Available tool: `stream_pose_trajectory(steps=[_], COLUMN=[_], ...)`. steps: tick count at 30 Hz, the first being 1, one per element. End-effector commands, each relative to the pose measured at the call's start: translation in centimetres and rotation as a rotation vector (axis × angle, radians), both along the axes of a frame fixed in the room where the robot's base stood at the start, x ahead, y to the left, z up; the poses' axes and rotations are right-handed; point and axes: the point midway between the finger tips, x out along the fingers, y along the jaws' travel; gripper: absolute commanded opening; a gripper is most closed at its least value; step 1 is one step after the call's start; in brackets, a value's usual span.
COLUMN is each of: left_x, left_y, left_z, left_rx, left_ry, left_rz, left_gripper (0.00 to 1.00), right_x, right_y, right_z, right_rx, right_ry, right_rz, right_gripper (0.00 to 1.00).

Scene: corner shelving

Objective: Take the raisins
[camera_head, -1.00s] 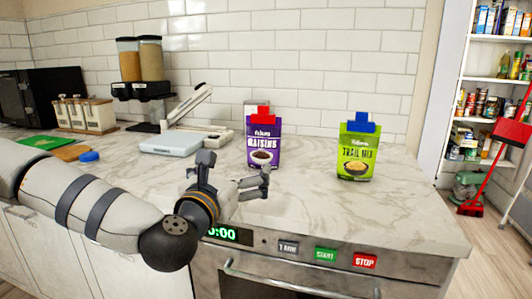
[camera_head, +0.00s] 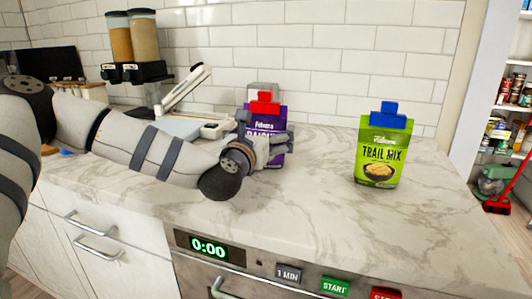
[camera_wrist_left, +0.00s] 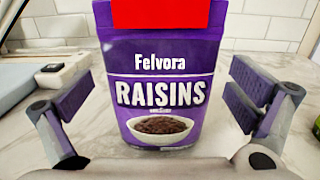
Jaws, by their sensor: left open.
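The raisins (camera_head: 262,124) are a purple bag with a red clip on top, upright on the marble counter. The bag also shows in the left wrist view (camera_wrist_left: 160,72), between the open fingers, its label facing the camera. My left gripper (camera_head: 266,138) is in front of the bag and hides part of its label. In the left wrist view the gripper (camera_wrist_left: 162,100) is open, one finger on either side of the bag, with gaps visible at both sides. My right gripper is not in view.
A green trail mix bag (camera_head: 383,150) with a blue clip stands to the right on the counter (camera_head: 320,215). Behind the raisins are a grey-white box and a white scale-like device. Grain dispensers (camera_head: 132,45) stand at the back left. The counter between the bags is clear.

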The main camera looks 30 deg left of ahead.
Motion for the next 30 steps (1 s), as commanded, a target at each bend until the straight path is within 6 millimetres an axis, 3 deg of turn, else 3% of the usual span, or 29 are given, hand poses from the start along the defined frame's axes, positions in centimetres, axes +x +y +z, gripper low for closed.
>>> stream_pose_trajectory(steps=[4, 11, 20, 30], left_x=[1.8, 2.0, 1.9, 2.0], left_y=[0.5, 0.6, 0.6, 0.6], left_z=[-0.1, 0.0, 0.0, 0.8], left_rx=[0.001, -0.001, 0.000, 0.000], left_ry=[0.001, 0.000, 0.000, -0.004], left_rz=[0.000, 0.000, -0.001, 0.000], left_gripper=[1.00, 0.98, 0.31, 0.31], right_x=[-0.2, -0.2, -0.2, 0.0], right_y=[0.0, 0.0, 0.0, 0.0], right_z=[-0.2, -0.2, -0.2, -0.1], right_rx=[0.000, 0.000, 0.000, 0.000], right_ry=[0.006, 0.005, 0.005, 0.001], right_rz=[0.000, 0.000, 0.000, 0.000], right_gripper=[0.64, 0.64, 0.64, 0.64])
